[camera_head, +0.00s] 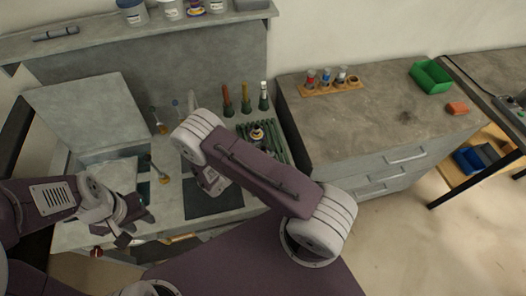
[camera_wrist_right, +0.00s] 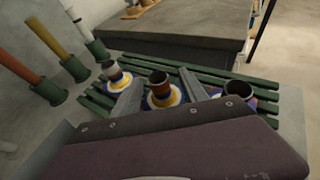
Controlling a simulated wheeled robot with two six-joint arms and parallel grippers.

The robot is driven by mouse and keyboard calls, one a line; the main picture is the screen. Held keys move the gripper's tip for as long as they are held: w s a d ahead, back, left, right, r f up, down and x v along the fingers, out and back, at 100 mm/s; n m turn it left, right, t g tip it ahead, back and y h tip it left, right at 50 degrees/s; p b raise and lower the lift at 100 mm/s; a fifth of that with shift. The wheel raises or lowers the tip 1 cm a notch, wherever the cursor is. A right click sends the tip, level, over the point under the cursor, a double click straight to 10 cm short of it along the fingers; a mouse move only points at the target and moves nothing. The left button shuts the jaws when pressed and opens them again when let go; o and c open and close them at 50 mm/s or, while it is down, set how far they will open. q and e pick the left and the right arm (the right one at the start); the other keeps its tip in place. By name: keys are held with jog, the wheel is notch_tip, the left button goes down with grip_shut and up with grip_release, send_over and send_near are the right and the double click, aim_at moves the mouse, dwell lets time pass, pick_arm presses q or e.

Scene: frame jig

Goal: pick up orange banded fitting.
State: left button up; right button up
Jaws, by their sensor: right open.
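Three round fittings stand on a green slatted rack (camera_wrist_right: 205,76) in the right wrist view. The middle fitting (camera_wrist_right: 162,93) has a dark brown top and a yellow-orange band over a white and blue base. It sits between the spread fingers of my open right gripper (camera_wrist_right: 160,92); contact cannot be told. A left fitting (camera_wrist_right: 115,77) and a right fitting (camera_wrist_right: 240,91) stand outside the fingers. In the head view one fitting (camera_head: 257,133) shows on the rack, and my right arm hides the right gripper. My left gripper (camera_head: 132,222) hangs over the bench's left part; its opening is unclear.
Colored-handled tools (camera_head: 245,101) stand in green holders behind the rack. A grey counter (camera_head: 380,110) to the right bears a wooden holder (camera_head: 330,86) and a green bin (camera_head: 430,76). A shelf (camera_head: 90,36) runs above the back.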

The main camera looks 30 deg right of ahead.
aim_at(263, 148)
jog(key=shift+x, duration=0.75)
jog(key=shift+a, duration=0.2)
jog(key=shift+c, duration=1.2)
jog(key=shift+r, duration=0.1)
jog(key=c, duration=0.5)
grip_shut()
jog(key=shift+r, duration=0.1)
jog(key=shift+r, duration=0.3)
notch_tip(263, 148, up, 3)
jog(key=shift+r, duration=0.1)
jog(key=s+d+r, duration=0.2)
jog(key=s+r, duration=0.1)
jog(key=s, duration=0.2)
jog(key=s+d+r+p, duration=0.1)
jog(key=s+d+r, duration=0.2)
jog(key=s+r, duration=0.1)
jog(key=shift+s, duration=0.8)
